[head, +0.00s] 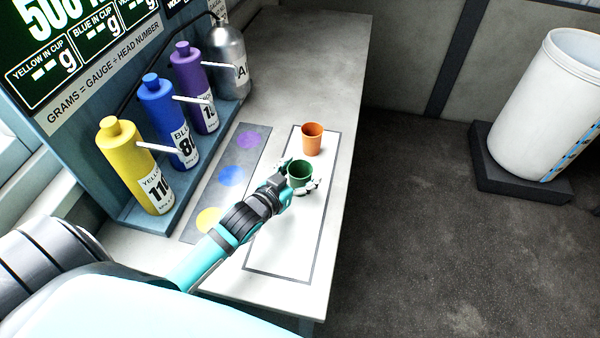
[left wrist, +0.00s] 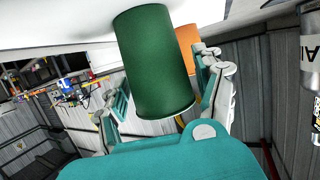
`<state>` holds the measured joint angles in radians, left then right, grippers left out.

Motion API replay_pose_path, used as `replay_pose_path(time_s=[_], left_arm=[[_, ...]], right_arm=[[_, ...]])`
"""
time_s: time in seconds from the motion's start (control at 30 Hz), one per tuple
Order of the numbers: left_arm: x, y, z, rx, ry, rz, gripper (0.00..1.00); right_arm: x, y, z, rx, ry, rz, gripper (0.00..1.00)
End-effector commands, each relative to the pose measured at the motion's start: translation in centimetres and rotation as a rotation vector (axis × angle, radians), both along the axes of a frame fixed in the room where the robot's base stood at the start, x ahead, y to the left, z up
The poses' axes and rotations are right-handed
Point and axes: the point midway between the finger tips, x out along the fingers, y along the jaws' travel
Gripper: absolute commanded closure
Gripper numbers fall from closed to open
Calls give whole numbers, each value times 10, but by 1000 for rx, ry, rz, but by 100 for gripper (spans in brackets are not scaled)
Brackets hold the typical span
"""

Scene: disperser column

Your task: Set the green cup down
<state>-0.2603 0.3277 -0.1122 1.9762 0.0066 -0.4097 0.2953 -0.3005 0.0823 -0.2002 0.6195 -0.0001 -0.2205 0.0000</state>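The green cup (head: 300,174) is upright, over the white outlined mat (head: 283,240) on the bench. My left gripper (head: 302,178) has its fingers on both sides of the cup and appears shut on it. In the left wrist view the green cup (left wrist: 155,65) fills the space between the fingers of my left gripper (left wrist: 165,90). I cannot tell whether the cup's base touches the mat. My right gripper is not in view.
An orange cup (head: 312,138) stands just behind the green one. A grey strip with colour spots (head: 231,176) lies to the left, before yellow (head: 133,165), blue (head: 167,122), purple (head: 194,87) and grey (head: 231,60) dispensers. The mat's front is partly clear.

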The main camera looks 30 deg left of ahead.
Motion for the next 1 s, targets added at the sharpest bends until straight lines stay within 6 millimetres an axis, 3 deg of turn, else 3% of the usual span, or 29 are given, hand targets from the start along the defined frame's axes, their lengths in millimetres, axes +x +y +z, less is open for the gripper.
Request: replay_pose_path(time_s=[0.37, 0.8, 1.0], left_arm=[[-4, 1, 3, 0, 1, 0, 28], [-87, 10, 28, 0, 3, -1, 28], [-109, 13, 35, 1, 2, 1, 28]], right_arm=[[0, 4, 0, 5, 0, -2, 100], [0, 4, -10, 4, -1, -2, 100], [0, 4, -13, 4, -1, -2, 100]])
